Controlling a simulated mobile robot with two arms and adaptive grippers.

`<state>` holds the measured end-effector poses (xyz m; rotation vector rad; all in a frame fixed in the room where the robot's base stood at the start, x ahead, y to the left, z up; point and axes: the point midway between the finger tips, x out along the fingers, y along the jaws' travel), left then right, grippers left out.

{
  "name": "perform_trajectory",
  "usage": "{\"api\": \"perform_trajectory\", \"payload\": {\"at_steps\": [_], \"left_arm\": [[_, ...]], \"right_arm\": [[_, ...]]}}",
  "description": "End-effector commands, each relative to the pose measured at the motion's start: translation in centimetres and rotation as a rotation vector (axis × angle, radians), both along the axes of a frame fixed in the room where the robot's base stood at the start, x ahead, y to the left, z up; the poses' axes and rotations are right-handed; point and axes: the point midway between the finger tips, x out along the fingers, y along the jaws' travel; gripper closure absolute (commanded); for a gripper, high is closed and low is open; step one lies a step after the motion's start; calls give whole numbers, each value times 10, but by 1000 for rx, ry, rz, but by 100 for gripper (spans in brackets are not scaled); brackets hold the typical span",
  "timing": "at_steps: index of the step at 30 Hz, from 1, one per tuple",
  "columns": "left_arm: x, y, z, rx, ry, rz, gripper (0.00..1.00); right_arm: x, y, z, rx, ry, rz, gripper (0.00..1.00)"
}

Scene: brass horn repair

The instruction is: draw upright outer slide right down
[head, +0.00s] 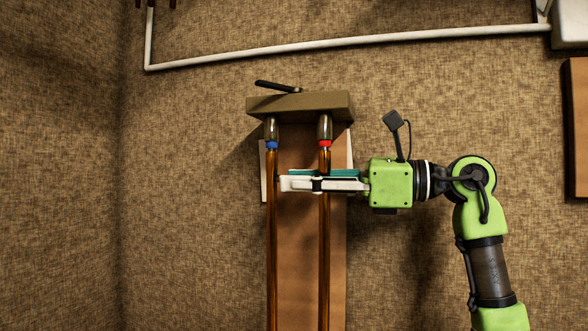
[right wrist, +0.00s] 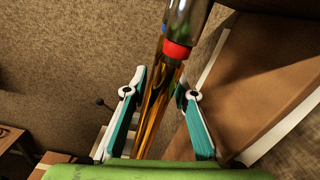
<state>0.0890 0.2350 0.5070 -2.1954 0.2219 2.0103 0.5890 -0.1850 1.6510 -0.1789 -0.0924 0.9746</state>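Two upright brass tubes hang side by side from a wall bracket (head: 300,105), probably the slide. The left tube (head: 271,240) has a blue band, the right tube (head: 323,250) a red band. Their lower ends are out of frame. My right gripper (head: 285,181) reaches in from the right, below the bands, with its fingers level across the red-banded tube. In the right wrist view, the red-banded tube (right wrist: 161,95) runs between the two parted fingers of my right gripper (right wrist: 160,82). A gap shows at the left finger; contact at the right one is unclear. My left gripper is out of view.
A tan board (head: 298,260) stands behind the tubes against the wall. A dark lever (head: 277,86) lies on top of the bracket. A white pipe (head: 340,43) runs along the wall above. A brown framed panel (head: 577,125) is at the far right. Wall beside the tubes is bare.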

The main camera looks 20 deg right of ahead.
Motion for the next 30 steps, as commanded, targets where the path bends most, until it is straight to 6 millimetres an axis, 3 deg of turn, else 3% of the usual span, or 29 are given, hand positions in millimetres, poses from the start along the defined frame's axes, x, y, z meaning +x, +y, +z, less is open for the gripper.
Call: {"api": "perform_trajectory", "payload": {"at_steps": [4,13,14,17,25,30], "left_arm": [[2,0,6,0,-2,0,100],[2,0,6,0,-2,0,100],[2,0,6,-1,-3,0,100],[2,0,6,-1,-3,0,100],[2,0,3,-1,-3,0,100],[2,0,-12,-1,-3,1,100]], "right_arm": [[6,10,1,1,-1,0,74],[8,12,-1,-1,-1,0,74],[8,12,-1,-1,-1,0,77],[8,12,0,-1,-1,0,100],[8,11,-3,0,-1,-1,100],[9,12,-25,-3,2,-1,100]]}}
